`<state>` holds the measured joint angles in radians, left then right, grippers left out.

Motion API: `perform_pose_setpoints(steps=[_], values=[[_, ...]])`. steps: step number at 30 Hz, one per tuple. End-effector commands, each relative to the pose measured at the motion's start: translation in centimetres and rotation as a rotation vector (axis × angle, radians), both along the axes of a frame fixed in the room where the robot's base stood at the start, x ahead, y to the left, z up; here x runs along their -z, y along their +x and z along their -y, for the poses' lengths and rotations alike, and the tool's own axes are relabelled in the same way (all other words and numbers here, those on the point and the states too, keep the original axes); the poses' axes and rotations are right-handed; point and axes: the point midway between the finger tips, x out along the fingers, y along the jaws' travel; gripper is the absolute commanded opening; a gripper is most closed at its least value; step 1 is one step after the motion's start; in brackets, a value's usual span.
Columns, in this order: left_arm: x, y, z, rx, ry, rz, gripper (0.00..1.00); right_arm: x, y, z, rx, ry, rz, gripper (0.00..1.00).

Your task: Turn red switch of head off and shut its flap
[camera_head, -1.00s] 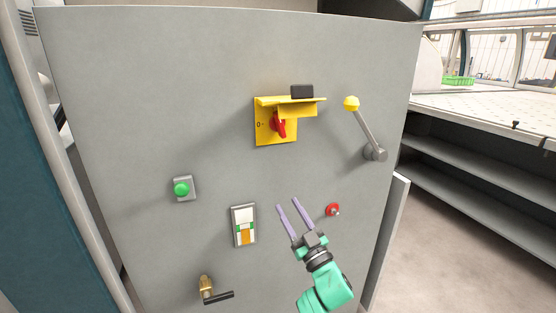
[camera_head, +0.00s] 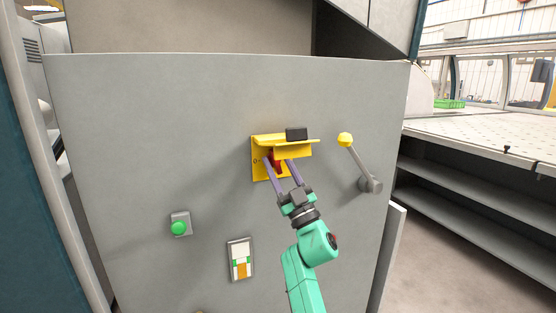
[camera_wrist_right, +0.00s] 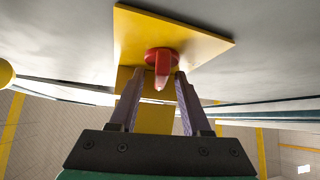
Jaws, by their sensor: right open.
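The red switch (camera_head: 276,160) sits on a yellow plate (camera_head: 259,171) on the grey panel, partly hidden by my right gripper and the flap above it. The yellow flap (camera_head: 290,142) stands out from the plate, raised over the switch, with a black block (camera_head: 297,134) on top. My right gripper (camera_head: 279,160) is open, its purple fingers reaching up under the flap on either side of the switch. In the right wrist view the red switch (camera_wrist_right: 161,62) shows between and just beyond the fingertips (camera_wrist_right: 157,73); I cannot tell whether they touch it. My left gripper is not in view.
A lever with a yellow knob (camera_head: 345,139) sticks out right of the flap. A perforated table (camera_head: 480,135) stands at right.

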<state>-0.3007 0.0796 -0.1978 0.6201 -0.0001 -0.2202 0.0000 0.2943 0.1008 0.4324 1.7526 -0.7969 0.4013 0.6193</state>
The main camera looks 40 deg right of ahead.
Motion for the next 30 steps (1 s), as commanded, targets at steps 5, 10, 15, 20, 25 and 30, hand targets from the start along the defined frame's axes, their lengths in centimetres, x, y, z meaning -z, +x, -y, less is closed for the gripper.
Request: perform_pose_setpoints(steps=[5, 10, 15, 20, 25, 30], values=[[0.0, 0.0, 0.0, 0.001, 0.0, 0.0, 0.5, 0.1, 0.0, 0.0, 0.0, 0.0, -0.001, 0.47], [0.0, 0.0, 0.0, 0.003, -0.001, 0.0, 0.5, 0.1, 0.0, 0.0, 0.0, 0.0, -0.001, 0.0], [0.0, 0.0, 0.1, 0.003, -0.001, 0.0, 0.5, 0.1, 0.0, 0.0, 0.0, 0.0, -0.001, 0.0], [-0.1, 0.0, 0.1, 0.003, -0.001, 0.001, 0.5, 0.1, 0.0, 0.0, 0.0, -0.015, -0.006, 0.0], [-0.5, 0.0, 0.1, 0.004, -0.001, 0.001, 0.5, 0.0, 0.0, 0.0, -0.002, -0.068, -0.026, 0.0], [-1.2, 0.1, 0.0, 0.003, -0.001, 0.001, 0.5, 0.0, 0.1, 0.0, -0.001, -0.165, -0.061, 0.0]])
